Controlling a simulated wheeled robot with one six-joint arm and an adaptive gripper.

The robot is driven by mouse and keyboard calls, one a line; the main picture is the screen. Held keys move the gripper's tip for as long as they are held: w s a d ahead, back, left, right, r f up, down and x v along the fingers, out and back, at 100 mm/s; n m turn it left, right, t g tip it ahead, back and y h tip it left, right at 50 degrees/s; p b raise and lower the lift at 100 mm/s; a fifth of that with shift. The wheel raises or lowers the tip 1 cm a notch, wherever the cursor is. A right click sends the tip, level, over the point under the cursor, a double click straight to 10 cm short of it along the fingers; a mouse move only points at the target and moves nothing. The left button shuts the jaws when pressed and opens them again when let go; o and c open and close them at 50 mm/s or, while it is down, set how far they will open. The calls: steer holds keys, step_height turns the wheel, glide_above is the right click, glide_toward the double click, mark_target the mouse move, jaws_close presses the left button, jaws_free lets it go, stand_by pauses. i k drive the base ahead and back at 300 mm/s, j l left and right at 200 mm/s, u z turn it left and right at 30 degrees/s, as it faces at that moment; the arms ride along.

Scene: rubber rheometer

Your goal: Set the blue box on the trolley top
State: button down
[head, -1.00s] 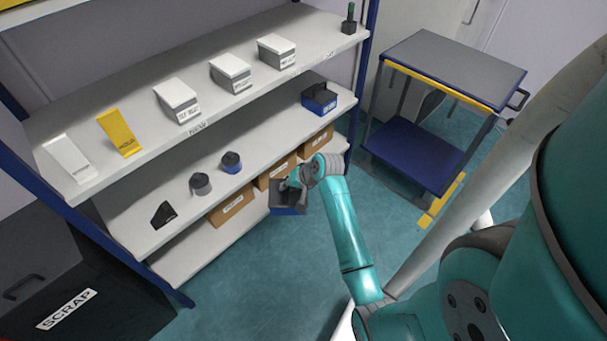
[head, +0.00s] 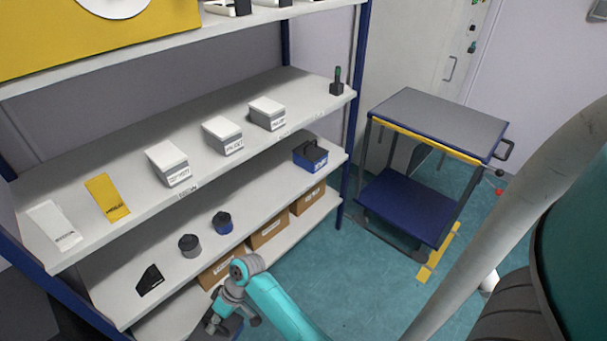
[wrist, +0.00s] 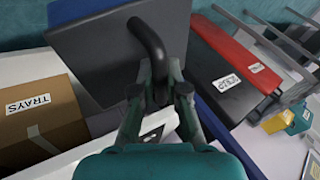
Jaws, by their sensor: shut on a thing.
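My gripper (head: 222,316) is at the bottom of the head view, in front of the lower shelves. In the wrist view its fingers (wrist: 160,92) are shut on the black handle of a box (wrist: 95,62) with a dark grey top and a blue edge. The held box is mostly hidden or cut off in the head view. A similar blue box (head: 311,160) with a dark top and handle sits at the right end of a middle shelf. The trolley (head: 440,115) stands to the right, its grey top bare, far from my gripper.
Shelving (head: 100,300) fills the left, holding grey boxes, rolls and brown cartons. A carton marked TRAYS (wrist: 38,115) is close beside the held box in the wrist view. A red-and-black labelled bin (wrist: 240,65) is also near. Floor (head: 350,285) between shelving and trolley is clear.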

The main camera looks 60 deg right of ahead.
mark_target(457, 123)
steer(key=z, duration=1.3)
